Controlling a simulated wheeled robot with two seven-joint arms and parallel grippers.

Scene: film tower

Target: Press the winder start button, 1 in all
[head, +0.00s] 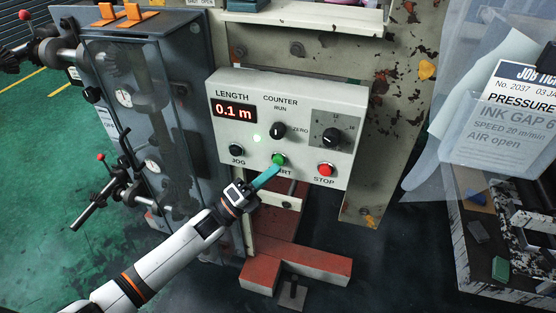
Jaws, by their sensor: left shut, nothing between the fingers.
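The winder control panel (302,97) is a cream box in the middle of the head view. My right gripper is not in view.
A red stop button (326,169) is right of the start button, and a black jog button (236,150) is left of it. Two black knobs (278,130) are above. A job sheet (514,110) hangs at right. Grey machinery (160,110) stands at left.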

